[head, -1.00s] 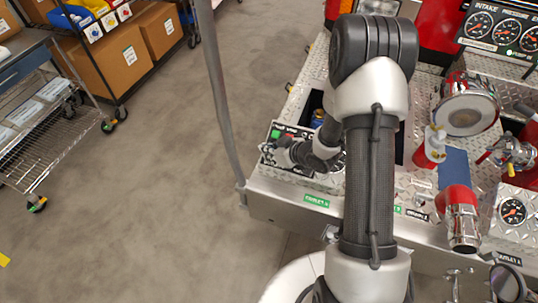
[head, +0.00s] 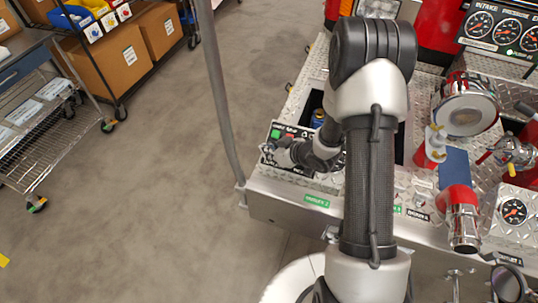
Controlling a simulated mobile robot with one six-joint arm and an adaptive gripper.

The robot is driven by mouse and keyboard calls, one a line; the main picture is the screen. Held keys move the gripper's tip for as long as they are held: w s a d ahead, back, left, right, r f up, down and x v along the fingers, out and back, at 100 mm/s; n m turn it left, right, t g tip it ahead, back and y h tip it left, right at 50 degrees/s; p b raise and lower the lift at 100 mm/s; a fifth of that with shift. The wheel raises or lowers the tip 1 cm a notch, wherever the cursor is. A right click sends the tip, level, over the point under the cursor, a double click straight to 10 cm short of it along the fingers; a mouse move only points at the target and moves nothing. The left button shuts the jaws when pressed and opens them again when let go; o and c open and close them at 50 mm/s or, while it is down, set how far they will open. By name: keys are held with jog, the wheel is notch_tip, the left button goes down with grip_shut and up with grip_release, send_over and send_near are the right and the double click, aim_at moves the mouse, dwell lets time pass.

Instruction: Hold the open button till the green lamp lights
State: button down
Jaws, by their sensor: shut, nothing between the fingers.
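A small dark control panel (head: 272,147) sits on the left end of the metal pump deck. A green square (head: 275,134) and a red patch (head: 290,136) show near its top edge. I cannot tell which of these is the open button or the lamp, or whether the green is lit. My gripper (head: 268,150) is shut and empty, reaching left over the panel. Its tip is at or just above the panel face; contact cannot be made out. My gripper and wrist hide much of the panel.
A grey vertical pole (head: 218,100) stands at the deck's left corner. A blue can (head: 318,117) sits in a recess behind my wrist. Red and chrome fittings (head: 460,212) and gauges (head: 513,211) crowd the right. A wire cart (head: 40,140) stands far left, with open floor between.

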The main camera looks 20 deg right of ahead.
jog(key=shift+w+d+f, duration=0.15)
jog(key=shift+w+f, duration=0.05)
jog(key=shift+f, duration=0.3)
dwell(0.4)
jog(key=shift+r, duration=0.1)
dwell(2.8)
jog(key=shift+s+a+r+p, duration=0.3)
jog(key=shift+s+r, duration=0.1)
jog(key=shift+r, duration=0.35)
jog(key=r+p, duration=0.1)
jog(key=s+a+r+p, duration=0.1)
jog(key=r, duration=0.1)
jog(key=s+r+p, duration=0.1)
jog(key=shift+a+r, duration=0.15)
jog(key=shift+a, duration=0.1)
dwell(0.4)
